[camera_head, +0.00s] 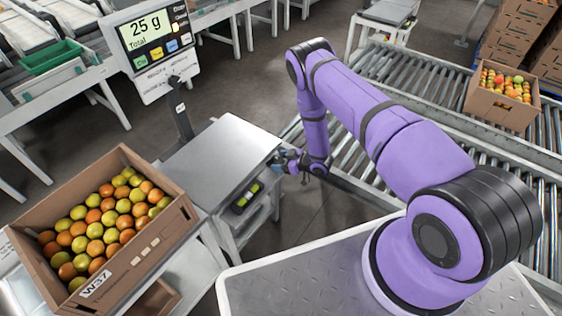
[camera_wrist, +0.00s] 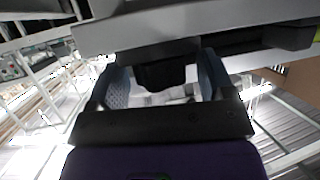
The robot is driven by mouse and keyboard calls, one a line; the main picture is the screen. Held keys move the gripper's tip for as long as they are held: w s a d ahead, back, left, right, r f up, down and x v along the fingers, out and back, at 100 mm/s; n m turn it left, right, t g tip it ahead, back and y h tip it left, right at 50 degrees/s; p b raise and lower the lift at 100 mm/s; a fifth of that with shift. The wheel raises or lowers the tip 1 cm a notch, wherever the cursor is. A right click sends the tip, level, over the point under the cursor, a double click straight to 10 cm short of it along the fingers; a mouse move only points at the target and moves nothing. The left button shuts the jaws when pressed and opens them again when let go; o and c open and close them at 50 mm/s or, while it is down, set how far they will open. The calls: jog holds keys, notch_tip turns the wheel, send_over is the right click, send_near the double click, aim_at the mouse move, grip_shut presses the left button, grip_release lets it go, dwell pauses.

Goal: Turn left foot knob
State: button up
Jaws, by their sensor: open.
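A scale with a flat metal platform (camera_head: 225,150) stands on a small bench left of my arm. My gripper (camera_head: 278,162) is at the platform's right edge, low beside its corner. In the wrist view my gripper (camera_wrist: 160,72) is open, with one blue-grey finger on each side of a dark, blocky knob (camera_wrist: 165,75) below the platform's underside (camera_wrist: 190,25). The knob is between the fingers; I cannot tell whether either finger touches it. In the head view the knob is hidden by the platform and my gripper.
The scale's display (camera_head: 155,40) reads 25 g on a post behind the platform. A yellow-green item (camera_head: 247,197) lies on the shelf below the platform.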

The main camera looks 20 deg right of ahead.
jog(key=c, duration=0.9)
jog(key=shift+n+g+y, duration=0.6)
jog(key=shift+n+g, duration=0.1)
jog(key=o, duration=0.9)
jog(key=shift+d, duration=0.1)
jog(key=v, duration=1)
jog(key=shift+s+d+r, duration=0.2)
jog(key=shift+d+r, duration=0.05)
